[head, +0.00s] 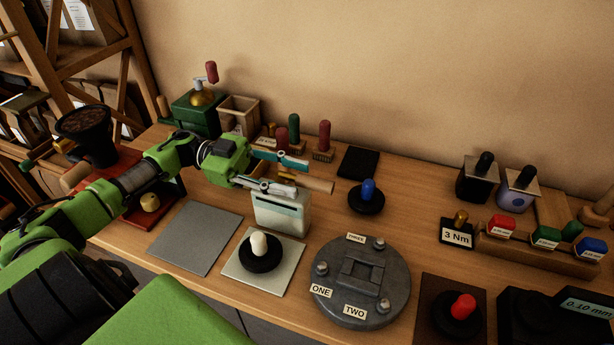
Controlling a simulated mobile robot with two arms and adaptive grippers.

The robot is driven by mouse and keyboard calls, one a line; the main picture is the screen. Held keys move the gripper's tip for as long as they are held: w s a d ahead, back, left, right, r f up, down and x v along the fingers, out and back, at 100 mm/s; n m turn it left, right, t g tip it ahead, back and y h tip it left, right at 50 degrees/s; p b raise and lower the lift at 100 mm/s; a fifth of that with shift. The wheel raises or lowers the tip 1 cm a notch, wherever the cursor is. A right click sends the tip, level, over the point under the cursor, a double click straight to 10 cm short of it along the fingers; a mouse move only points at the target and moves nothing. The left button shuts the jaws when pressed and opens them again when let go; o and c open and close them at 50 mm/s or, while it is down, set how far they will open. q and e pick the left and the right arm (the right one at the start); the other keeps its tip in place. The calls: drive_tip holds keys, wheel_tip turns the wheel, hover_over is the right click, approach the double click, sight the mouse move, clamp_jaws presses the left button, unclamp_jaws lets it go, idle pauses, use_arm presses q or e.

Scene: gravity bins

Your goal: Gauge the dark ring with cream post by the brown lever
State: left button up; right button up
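The dark ring with cream post (262,256) stands upright on a pale square plate (284,275) at the front left of the table. Just behind it is a white box (284,217) with a dark slot-like strip, perhaps the gauge. The brown lever (316,184) sticks out to the right above this box; its left end is hidden by my gripper. My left gripper (301,176) is above the box with its fingers apart, and the lever shows between and beyond the fingertips. I cannot tell whether they touch it. My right gripper is not in view.
A grey plate (193,238) lies left. A round grey fixture (338,308) labelled ONE, TWO, THREE stands right. Dark rings with a blue post (368,190) and a red post (463,307) are nearby. A black pad (358,163) and several handled tools stand behind.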

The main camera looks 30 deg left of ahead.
sight(307, 181)
use_arm(q)
drive_tip(key=shift+x, duration=1.85)
clamp_jaws()
drive_tip(key=shift+s, duration=0.1)
